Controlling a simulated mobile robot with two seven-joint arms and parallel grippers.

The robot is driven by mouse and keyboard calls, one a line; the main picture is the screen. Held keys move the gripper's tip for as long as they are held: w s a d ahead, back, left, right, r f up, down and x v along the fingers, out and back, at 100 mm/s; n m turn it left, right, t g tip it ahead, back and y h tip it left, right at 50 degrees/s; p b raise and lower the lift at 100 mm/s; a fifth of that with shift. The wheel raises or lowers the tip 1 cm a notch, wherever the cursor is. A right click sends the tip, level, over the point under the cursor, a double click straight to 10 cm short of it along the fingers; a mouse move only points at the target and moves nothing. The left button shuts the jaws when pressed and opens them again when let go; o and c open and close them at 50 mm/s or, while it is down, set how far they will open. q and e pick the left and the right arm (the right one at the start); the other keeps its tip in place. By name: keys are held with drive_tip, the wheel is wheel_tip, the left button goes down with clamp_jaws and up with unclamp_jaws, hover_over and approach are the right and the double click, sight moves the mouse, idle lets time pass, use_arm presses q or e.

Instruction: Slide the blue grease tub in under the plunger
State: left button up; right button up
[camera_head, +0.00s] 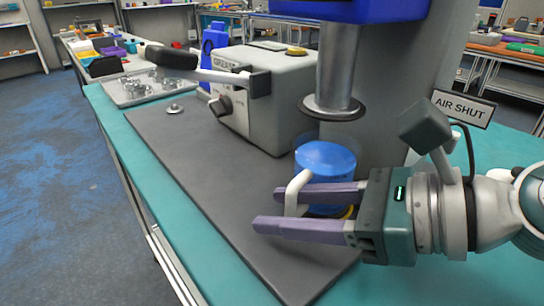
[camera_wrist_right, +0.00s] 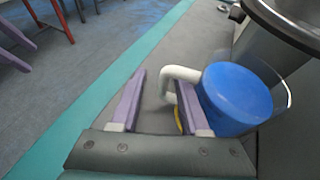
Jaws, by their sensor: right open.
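The blue grease tub (camera_head: 326,160) has a round lid and a white handle (camera_head: 291,196). It also shows in the right wrist view (camera_wrist_right: 238,98). The plunger (camera_head: 334,75) is a metal column with a wide disc at its bottom, above and just behind the tub; a gap separates them. The disc's edge shows at top right in the right wrist view (camera_wrist_right: 285,22). My right gripper (camera_head: 267,210) is open around the handle's outer bar, one purple finger between bar and tub. I cannot tell whether the fingers touch it. My left gripper is out of view.
A clear curved piece (camera_wrist_right: 283,85) stands around the tub's far side. A grey machine box (camera_head: 265,95) with a black-ended lever stands behind. An "AIR SHUT" sign (camera_head: 463,107) stands at right.

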drive_tip(key=p+v, duration=0.1)
drive_tip(key=v, duration=0.8)
drive_tip(key=shift+s+d, duration=0.1)
drive_tip(key=shift+d, duration=0.1)
drive_tip(key=shift+s+r+n+p, duration=0.25)
drive_tip(key=shift+s+n+p, duration=0.05)
drive_tip(key=s+n+p, duration=0.1)
drive_tip(key=s+a+n+g+p, duration=0.1)
drive_tip(key=n, duration=0.1)
drive_tip(key=s+n+h+p, duration=0.1)
drive_tip(key=n, duration=0.1)
drive_tip(key=shift+s+a+r+g, duration=0.1)
drive_tip(key=shift+a+r+g, duration=0.15)
drive_tip(key=shift+g, duration=0.05)
drive_tip(key=s+d+r+n+g+h+p, duration=0.1)
drive_tip(key=s+d+r+n+h+p, duration=0.35)
drive_tip(key=n+p, duration=0.4)
drive_tip(key=s+d+r+n+g+h+p, duration=0.1)
drive_tip(key=s+d+r+n+h+p, duration=0.35)
drive_tip(key=n, duration=0.75)
wheel_tip(320, 180, up, 34)
drive_tip(key=s+h+p, duration=0.1)
drive_tip(key=p, duration=3.4)
drive_tip(key=shift+s+a, duration=0.2)
drive_tip(key=shift+a, duration=0.05)
